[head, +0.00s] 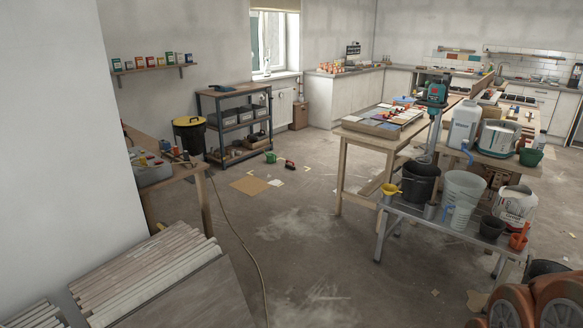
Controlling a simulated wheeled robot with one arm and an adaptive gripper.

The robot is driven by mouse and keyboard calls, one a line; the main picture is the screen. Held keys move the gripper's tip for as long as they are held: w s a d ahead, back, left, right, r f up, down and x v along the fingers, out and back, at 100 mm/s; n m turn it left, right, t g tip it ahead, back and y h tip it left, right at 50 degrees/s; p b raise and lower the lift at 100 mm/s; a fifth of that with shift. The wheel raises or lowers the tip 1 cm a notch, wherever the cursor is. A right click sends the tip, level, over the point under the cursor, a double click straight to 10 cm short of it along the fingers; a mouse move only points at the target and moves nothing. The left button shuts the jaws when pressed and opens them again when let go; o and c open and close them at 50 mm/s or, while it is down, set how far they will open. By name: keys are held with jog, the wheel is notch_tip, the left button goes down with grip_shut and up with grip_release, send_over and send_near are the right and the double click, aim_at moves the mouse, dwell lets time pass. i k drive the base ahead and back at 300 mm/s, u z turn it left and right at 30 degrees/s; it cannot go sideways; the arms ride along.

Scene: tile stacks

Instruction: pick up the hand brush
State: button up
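I cannot make out the hand brush with certainty in the head view. A small red and dark object (290,165) lies on the floor near a green cup-like item (270,157), in front of the dark shelf unit. It is too small to identify. A flat dark object (222,87) lies on top of the shelf unit and is also too small to name. My gripper does not show in this view.
A grey bench (437,215) with buckets and jugs stands right, by a wooden table (352,134). A cable (247,252) crosses the floor. Rounded orange-brown shapes (545,303) fill the lower right corner. The middle floor is mostly open.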

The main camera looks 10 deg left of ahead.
aim_at(290, 166)
jog(key=u, duration=0.4)
jog(key=i, duration=8.6)
jog(key=u, duration=2.45)
